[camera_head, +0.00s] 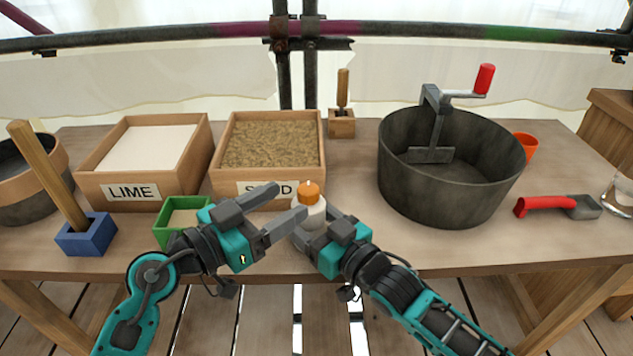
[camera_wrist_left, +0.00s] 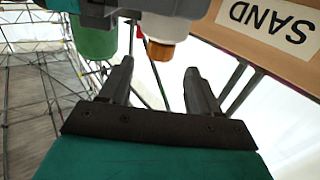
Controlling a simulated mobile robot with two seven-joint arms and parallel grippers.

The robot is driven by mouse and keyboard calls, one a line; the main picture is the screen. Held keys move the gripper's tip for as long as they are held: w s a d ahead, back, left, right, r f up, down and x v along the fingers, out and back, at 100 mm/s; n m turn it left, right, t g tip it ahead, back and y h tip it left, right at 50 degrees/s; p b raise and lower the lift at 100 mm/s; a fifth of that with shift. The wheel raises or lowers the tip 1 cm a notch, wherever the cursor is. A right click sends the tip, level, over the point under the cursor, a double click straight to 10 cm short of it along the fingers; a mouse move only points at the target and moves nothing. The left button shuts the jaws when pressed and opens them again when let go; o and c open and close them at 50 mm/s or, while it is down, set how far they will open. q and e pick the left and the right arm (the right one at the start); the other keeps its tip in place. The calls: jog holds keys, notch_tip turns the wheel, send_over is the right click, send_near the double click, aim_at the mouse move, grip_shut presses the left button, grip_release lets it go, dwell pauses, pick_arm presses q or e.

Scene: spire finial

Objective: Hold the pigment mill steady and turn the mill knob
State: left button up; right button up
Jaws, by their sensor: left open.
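The pigment mill (camera_head: 313,214) is a small white body with an orange mill knob (camera_head: 309,192) on top, at the front middle of the table. My right gripper (camera_head: 316,222) comes from the lower right with its fingers around the white body and looks shut on it; the fingers partly hide the lower body. My left gripper (camera_head: 288,200) is open, just left of the mill, with its fingers pointing at the knob. In the left wrist view, the orange knob (camera_wrist_left: 160,50) shows beyond and between the open fingertips (camera_wrist_left: 158,69), with no contact visible.
Behind the grippers stand the sand box (camera_head: 318,130) and lime box (camera_head: 203,135). A green box (camera_head: 168,222) and a blue block with a wooden handle (camera_head: 85,238) are left. A large dark tub (camera_head: 400,190) with a crank and a red-handled tool (camera_head: 545,204) are right.

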aim_at(319, 192)
pick_arm(q)
jog(key=x, duration=0.8)
jog(key=c, duration=1)
jog(key=shift+m+g, duration=0.3)
jog(key=m+g+h, duration=0.1)
jog(key=g, duration=0.1)
jog(key=m+g+h, duration=0.1)
jog(key=m+g, duration=0.1)
jog(key=m+g+h, duration=0.1)
jog(key=m+g, duration=0.1)
jog(key=g, duration=0.1)
jog(key=shift+s+d+f+h, duration=0.1)
jog(key=shift+s+d+h, duration=0.1)
jog(key=shift+s+h, duration=0.1)
jog(key=m+g, duration=0.1)
jog(key=g, duration=0.1)
jog(key=m+g, duration=0.2)
jog(key=g, duration=0.1)
jog(key=s+m+g, duration=0.1)
jog(key=m+g, duration=0.1)
jog(key=g, duration=0.1)
jog(key=shift+m+g, duration=0.3)
jog(key=shift+g, duration=0.2)
